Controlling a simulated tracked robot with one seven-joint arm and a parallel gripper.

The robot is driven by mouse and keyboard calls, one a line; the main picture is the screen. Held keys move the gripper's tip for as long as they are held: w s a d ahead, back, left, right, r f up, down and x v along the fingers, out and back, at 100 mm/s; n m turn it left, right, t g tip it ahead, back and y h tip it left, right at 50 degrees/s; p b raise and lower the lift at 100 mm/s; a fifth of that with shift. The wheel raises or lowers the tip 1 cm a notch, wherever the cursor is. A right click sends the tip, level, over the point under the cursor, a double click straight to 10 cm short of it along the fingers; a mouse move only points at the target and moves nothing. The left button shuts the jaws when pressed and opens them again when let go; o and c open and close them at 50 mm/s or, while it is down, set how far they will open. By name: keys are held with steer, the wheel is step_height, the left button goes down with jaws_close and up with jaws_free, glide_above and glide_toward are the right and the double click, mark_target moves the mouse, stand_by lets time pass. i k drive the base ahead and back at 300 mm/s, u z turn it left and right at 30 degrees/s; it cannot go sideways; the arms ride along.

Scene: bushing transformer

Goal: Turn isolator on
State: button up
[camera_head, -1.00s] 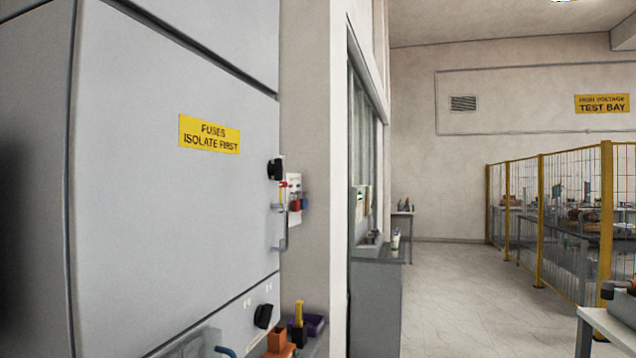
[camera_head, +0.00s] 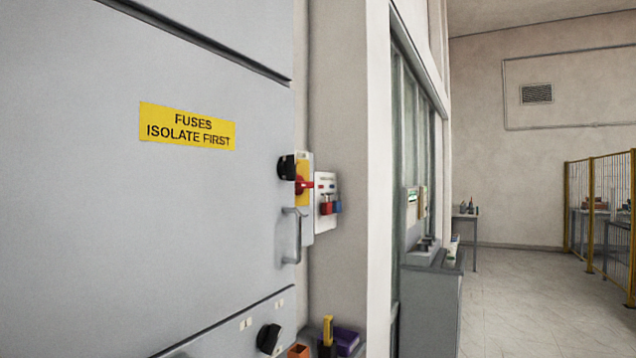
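The isolator (camera_head: 304,183) is a red handle on a yellow plate, mounted at the right edge of the grey cabinet (camera_head: 130,220). Its handle appears roughly level, seen at a steep angle. A black round knob (camera_head: 286,167) sits just left of it, partly covering the plate. A yellow label (camera_head: 187,126) on the cabinet reads "FUSES ISOLATE FIRST". A grey door handle (camera_head: 292,236) is below the isolator. My gripper is not in view.
A small white board with red and blue padlocks (camera_head: 330,206) hangs right of the isolator. Below are another black knob (camera_head: 268,338) and a purple bin (camera_head: 345,340). A grey counter (camera_head: 432,300) stands further right. The floor (camera_head: 530,300) at right is clear, with yellow fencing (camera_head: 592,215) beyond.

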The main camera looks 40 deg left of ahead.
mark_target(301, 184)
steer(key=u, duration=0.35)
steer(key=i, duration=0.8)
steer(key=u, duration=1.15)
steer(key=i, duration=0.85)
steer(key=z, duration=0.1)
steer(key=k, duration=0.5)
steer(key=u, duration=0.15)
